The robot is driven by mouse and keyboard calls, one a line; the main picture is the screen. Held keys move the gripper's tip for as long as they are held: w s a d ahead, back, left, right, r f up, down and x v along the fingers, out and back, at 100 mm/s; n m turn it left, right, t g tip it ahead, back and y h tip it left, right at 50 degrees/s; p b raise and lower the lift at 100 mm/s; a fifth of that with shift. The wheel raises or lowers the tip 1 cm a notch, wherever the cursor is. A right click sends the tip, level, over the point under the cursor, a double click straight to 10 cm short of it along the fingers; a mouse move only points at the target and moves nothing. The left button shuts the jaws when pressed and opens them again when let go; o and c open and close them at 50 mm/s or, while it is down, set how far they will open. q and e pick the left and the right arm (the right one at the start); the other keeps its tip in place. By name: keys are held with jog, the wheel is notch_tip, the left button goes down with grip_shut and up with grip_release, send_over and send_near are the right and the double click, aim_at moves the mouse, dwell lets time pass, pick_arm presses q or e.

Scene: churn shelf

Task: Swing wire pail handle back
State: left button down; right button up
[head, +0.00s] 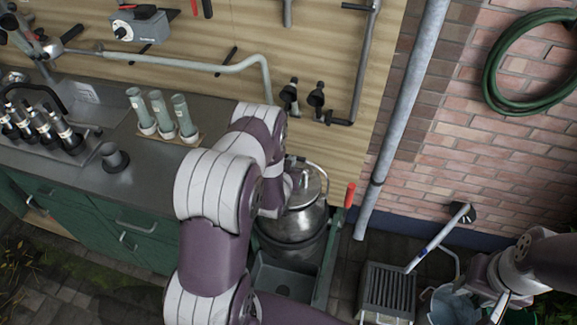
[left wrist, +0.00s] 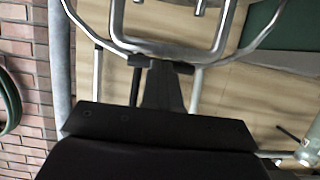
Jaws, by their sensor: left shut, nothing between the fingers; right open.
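A round steel pail (head: 293,225) with a lid stands at the end of the bench, partly covered by my left arm. A thin metal handle (head: 324,180) rises over its lid on the right side. In the left wrist view a curved metal bar (left wrist: 85,27) runs across the top, just beyond the left fingertips. My left gripper (left wrist: 160,62) is shut and empty, close to that bar; I cannot tell whether they touch. In the head view its fingers are hidden behind my arm. My right gripper (head: 497,302) is open at the lower right, away from the pail.
A grey sink-like tray (head: 285,283) lies below the pail, with a red-gripped lever (head: 349,195) beside it. A slatted crate (head: 388,290) and a bucket (head: 452,308) stand on the floor at right. Bottles (head: 160,110) stand on the bench. A pipe (head: 408,90) runs down the wall.

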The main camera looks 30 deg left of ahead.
pick_arm(q)
jog(key=w+g, duration=0.2)
jog(key=w, duration=0.1)
jog(key=w+a+g, duration=0.1)
jog(key=w, duration=0.1)
jog(key=shift+a+f+h+b, duration=0.1)
jog(key=shift+f+h+b, duration=0.2)
jog(key=shift+b, duration=0.05)
jog(key=shift+g, duration=0.5)
jog(key=b+x, duration=0.4)
jog(key=w+r+b+x, duration=0.1)
jog(key=b+x, duration=0.1)
jog(key=b, duration=0.1)
jog(key=shift+w+a+f, duration=0.1)
jog(key=shift+w, duration=0.05)
jog(key=g, duration=0.1)
jog(key=w+f+g+h+p, duration=0.1)
jog(key=g, duration=0.1)
jog(key=shift+w+a+f, duration=0.1)
jog(key=shift+a, duration=0.05)
